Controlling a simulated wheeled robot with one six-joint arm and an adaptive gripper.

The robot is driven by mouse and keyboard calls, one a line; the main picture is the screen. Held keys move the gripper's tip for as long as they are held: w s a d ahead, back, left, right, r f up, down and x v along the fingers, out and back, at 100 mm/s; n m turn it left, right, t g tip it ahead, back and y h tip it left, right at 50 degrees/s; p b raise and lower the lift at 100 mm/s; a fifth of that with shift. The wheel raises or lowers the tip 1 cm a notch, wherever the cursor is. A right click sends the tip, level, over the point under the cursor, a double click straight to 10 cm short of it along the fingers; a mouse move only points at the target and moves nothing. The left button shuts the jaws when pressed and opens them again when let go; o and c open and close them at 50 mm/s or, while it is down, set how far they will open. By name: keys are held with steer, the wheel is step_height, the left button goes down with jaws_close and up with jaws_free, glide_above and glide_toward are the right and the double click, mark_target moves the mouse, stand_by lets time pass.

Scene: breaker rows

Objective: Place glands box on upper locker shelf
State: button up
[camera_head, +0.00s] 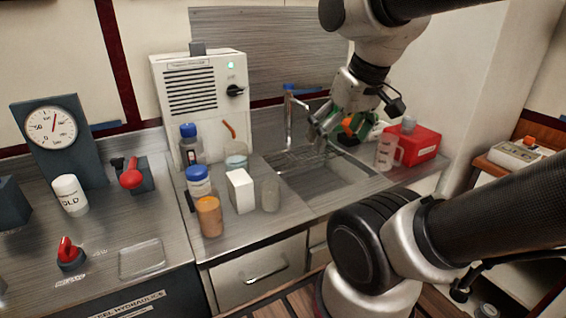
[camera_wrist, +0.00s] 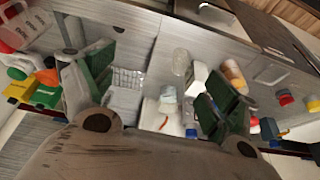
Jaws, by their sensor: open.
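No box that I can read as a glands box shows, and no locker shelf is clear in either view. A plain white box (camera_head: 240,190) stands upright on the counter left of the sink; it also shows between bottles in the wrist view (camera_wrist: 198,75). A red box (camera_head: 418,143) stands on the counter right of the sink. My gripper (camera_head: 330,127) is open and empty above the sink. In the wrist view my gripper (camera_wrist: 155,92) has its green-padded fingers spread wide, with sink and counter beyond.
Several bottles and jars stand near the white box, including an orange jar (camera_head: 210,216). A tap (camera_head: 290,115) rises behind the sink (camera_head: 320,180). A clear jug (camera_head: 386,151) stands by the red box. A gauge stand (camera_head: 52,130) is at far left.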

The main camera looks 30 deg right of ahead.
steer(key=w+a+f+m+g+y, duration=0.3)
steer(key=a+f+m+g, duration=0.1)
steer(key=m+y, duration=1.1)
steer(key=m, duration=0.3)
glide_toward(244, 176)
steer(key=x, duration=0.4)
steer(key=shift+w+d+f+y, duration=0.1)
steer(key=shift+w+f+y, duration=0.1)
steer(key=shift+f+y, duration=0.1)
steer(key=x, duration=0.7)
steer(key=shift+s+a+r, duration=0.1)
steer(key=shift+a, duration=0.15)
steer(key=c, duration=1.3)
